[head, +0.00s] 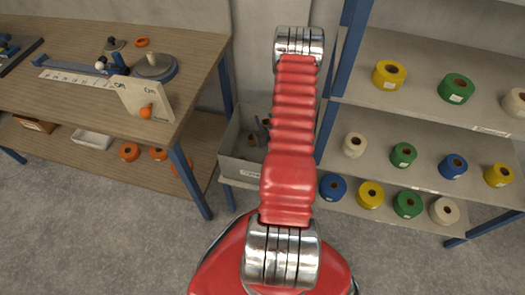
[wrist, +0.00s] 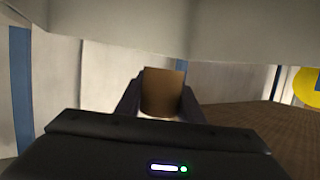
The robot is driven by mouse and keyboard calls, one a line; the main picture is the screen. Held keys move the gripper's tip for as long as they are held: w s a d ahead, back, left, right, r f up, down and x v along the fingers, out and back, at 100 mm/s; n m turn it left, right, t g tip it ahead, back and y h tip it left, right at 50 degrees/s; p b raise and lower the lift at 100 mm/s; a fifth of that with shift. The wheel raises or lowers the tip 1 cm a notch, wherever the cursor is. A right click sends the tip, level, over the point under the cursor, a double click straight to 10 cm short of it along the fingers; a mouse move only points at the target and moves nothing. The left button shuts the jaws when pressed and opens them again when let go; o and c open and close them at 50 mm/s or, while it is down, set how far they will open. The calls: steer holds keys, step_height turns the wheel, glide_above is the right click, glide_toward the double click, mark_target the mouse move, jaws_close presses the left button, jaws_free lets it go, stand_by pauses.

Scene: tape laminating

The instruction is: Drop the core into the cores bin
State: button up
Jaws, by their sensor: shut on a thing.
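My gripper (wrist: 160,98) is shut on a brown cardboard core (wrist: 163,90) in the wrist view, with a dark finger on each side of it. The core looks roughly upright between the fingers. In the head view my red arm reaches up the middle, and neither gripper nor held core can be made out there. A grey bin (head: 240,172) with a label on its front stands between the bench and the shelf. Several small brown cores lie inside it. My arm hides its right part. The bin cannot be picked out in the wrist view.
A wooden bench (head: 60,97) with a fixture (head: 155,66) and orange rolls below stands left. A grey shelf (head: 440,120) with blue posts carries coloured tape rolls at right. A yellow round thing (wrist: 307,87) shows at the wrist view's right edge. Grey floor lies open in front.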

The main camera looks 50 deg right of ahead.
steer(key=o, duration=1.1)
steer(key=v, duration=1.3)
steer(key=shift+s+a+r, duration=0.1)
steer(key=shift+s+a, duration=0.1)
steer(key=shift+s, duration=0.1)
